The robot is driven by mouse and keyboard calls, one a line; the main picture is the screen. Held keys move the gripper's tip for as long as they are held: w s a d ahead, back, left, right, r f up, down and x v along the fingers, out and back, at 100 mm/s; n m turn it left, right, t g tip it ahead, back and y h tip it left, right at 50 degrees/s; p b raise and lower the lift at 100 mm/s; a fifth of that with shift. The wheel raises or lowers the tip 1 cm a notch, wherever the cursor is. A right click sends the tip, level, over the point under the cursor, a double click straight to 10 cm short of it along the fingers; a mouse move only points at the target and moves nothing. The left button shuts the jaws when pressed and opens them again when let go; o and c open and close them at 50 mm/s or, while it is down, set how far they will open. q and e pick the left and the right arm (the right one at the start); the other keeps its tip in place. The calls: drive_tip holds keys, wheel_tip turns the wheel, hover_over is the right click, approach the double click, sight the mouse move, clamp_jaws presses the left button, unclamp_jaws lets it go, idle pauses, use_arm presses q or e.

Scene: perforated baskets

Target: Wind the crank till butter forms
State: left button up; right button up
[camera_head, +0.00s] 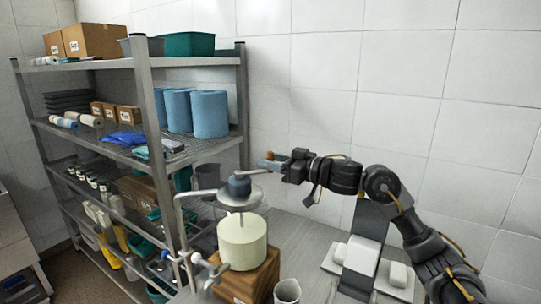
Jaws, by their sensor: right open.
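A churn stands on a wooden block (247,284) at the lower middle of the head view. Its clear jar holds a pale cream-coloured mass (242,243). A dark grey hub (238,187) sits on top of the pale lid. A thin metal crank arm (257,172) runs from the hub toward the upper right, toward my right gripper (276,161). My right gripper is open and sits at the crank's outer end. Small grey and brown parts overlap there, and I cannot tell whether the fingers surround or touch the handle. My left gripper is not in view.
A metal shelf rack (147,100) with boxes, blue rolls (210,114) and bottles stands close on the left. Metal pipework (186,262) stands left of the churn. A white cup (287,291) stands at the front.

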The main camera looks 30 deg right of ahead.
drive_tip(key=shift+w+a+f, duration=0.1)
drive_tip(key=shift+w+a, duration=0.1)
drive_tip(key=shift+w, duration=0.2)
drive_tip(key=shift+c, duration=0.4)
clamp_jaws()
drive_tip(key=shift+d, duration=0.1)
